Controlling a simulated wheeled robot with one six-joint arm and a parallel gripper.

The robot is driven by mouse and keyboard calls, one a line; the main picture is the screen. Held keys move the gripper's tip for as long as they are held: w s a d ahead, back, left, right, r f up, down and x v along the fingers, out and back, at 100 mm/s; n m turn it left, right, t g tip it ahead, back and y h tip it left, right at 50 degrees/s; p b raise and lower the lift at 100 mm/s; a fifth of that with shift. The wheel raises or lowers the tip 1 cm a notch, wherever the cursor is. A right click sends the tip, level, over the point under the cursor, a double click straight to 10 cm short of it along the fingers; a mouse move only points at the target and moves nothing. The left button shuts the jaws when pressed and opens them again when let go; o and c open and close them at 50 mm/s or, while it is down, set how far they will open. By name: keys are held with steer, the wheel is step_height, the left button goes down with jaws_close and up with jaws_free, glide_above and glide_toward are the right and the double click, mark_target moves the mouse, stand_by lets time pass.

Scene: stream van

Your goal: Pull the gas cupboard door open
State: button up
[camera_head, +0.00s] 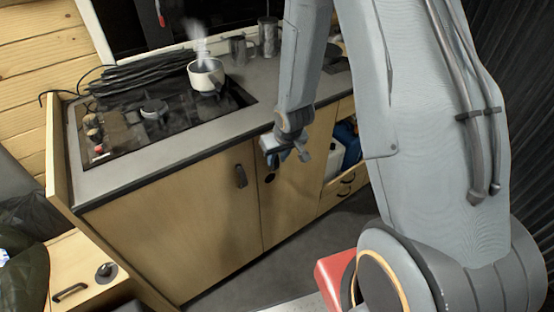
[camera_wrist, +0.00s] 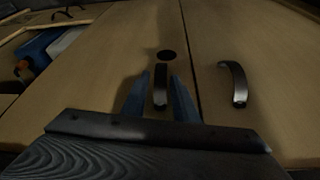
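Two pale wooden cupboard doors sit side by side under the counter. The right door (camera_head: 288,205) in the head view has a round black hole (camera_head: 270,179); no label shows which door is the gas cupboard's. My gripper (camera_head: 286,155) is at the upper part of this door and hides its handle in the head view. In the wrist view, turned about upside down, that door's dark handle (camera_wrist: 160,88) lies between the two blue fingers of my gripper (camera_wrist: 160,76). The fingers are apart, with slim gaps beside the handle. Whether they touch it is unclear. The door looks shut.
The left door (camera_head: 205,225) has its own dark handle (camera_head: 240,176), close beside my gripper. A steaming pot (camera_head: 206,75) stands on the hob (camera_head: 128,140) above. An open compartment with blue and white containers (camera_head: 345,145) is to the right. Floor (camera_head: 290,265) before the doors is clear.

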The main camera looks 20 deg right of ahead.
steer(key=shift+x, duration=0.75)
jaws_close()
stand_by(1.0)
